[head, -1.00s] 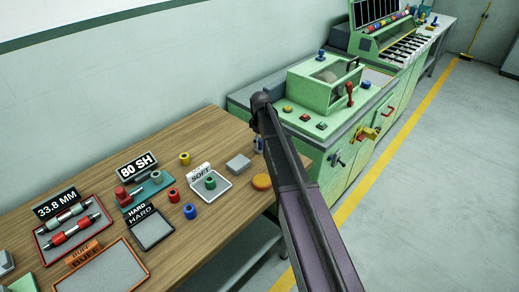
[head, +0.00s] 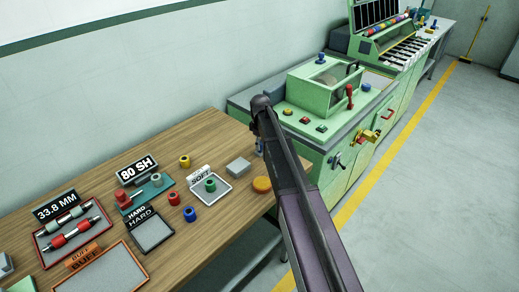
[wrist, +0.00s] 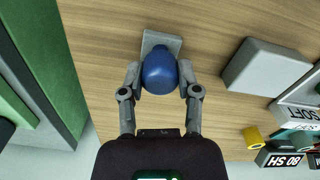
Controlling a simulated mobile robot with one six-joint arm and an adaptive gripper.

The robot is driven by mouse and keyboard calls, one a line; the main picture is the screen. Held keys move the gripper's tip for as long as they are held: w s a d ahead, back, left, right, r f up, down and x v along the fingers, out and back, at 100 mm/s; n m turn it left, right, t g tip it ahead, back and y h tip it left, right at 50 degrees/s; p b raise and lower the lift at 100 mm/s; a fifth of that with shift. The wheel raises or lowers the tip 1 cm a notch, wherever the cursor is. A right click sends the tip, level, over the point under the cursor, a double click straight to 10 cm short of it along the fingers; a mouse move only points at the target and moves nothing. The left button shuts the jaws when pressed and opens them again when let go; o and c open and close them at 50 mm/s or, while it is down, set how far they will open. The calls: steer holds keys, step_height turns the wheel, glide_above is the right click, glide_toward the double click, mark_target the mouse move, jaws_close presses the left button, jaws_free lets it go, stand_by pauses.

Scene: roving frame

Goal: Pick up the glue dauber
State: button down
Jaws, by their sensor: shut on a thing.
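A blue, round-topped piece (wrist: 160,72), which I take to be the glue dauber, is between my gripper's fingers in the wrist view. A flat grey block (wrist: 153,41) shows just beyond and under it. My gripper (wrist: 160,88) is shut on the blue piece, one finger on each side. Whether the piece touches the wooden bench cannot be told. In the head view my arm mostly hides the gripper, and only a small blue bit (head: 260,146) shows beside the arm at the bench's right end.
A green machine (head: 318,95) stands close behind and right of the bench end.

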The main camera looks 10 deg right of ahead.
steer(key=shift+r, duration=0.1)
step_height(320, 180, up, 3)
steer(key=p, duration=0.3)
steer(key=shift+r+p, duration=0.2)
steer(key=shift+p, duration=0.1)
steer(key=s+d+r+p, duration=0.1)
steer(key=s, duration=1.5)
steer(key=shift+d+r, duration=0.2)
steer(key=shift+d, duration=0.15)
steer(key=c, duration=1.1)
jaws_free()
steer(key=shift+c, duration=1.1)
